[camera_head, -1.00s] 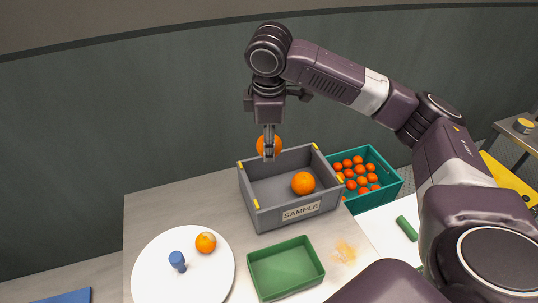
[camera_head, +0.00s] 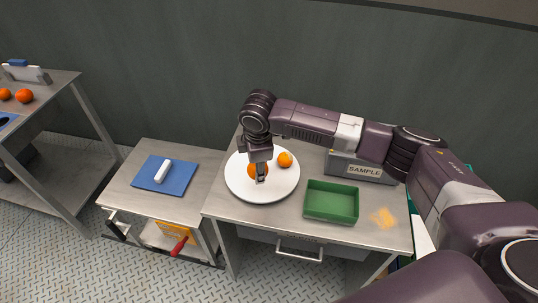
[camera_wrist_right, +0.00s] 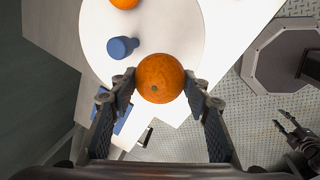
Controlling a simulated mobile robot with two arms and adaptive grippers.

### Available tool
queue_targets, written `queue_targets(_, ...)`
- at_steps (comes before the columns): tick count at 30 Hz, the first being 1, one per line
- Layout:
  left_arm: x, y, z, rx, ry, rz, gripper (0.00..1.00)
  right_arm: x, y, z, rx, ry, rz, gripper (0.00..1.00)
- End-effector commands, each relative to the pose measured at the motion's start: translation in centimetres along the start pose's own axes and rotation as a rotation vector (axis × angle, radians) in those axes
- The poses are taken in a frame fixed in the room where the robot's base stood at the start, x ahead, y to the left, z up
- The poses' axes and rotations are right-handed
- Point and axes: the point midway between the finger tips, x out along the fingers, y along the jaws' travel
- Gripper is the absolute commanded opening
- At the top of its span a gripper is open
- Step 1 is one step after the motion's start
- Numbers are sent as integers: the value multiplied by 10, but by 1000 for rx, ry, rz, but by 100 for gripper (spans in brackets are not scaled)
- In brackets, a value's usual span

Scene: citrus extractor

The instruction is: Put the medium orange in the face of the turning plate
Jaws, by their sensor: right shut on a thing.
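The round white turning plate (camera_head: 240,188) lies on the left part of the metal table. One orange (camera_head: 285,159) sits on its right side, and also shows at the top of the wrist view (camera_wrist_right: 124,3). A blue knob (camera_wrist_right: 122,47) stands on the plate; my right arm hides it in the head view. My right gripper (camera_head: 261,178) is shut on another orange (camera_wrist_right: 160,78), held over the plate; its height above the plate is hard to tell. My left gripper (camera_wrist_right: 279,119) shows only in the wrist view, low at the right, its fingers apart and empty.
A green tray (camera_head: 331,202) and the grey SAMPLE crate (camera_head: 362,168) stand right of the plate. An orange stain (camera_head: 383,217) marks the table. A lower table at left holds a blue board (camera_head: 166,174) with a white object (camera_head: 162,170).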

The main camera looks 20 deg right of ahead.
Motion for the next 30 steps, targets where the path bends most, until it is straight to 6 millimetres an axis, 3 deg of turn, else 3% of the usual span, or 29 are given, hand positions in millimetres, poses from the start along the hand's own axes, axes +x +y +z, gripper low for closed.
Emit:
queue_targets(2, -2, -1, -8, 0, 10, -1, 41, 2, -1, -2, -8, 0, 0, 17)
queue_targets(14, -2, 2, -9, -1, 11, 2, 41, 3, -1, -4, -12, 2, 1, 17)
queue_targets(21, -16, 2, -6, -2, 3, 3, 41, -1, 0, -4, -13, 2, 0, 17)
queue_targets(30, -2, 2, -2, -2, -1, 3, 41, 40, -10, -3, -11, 0, -2, 17)
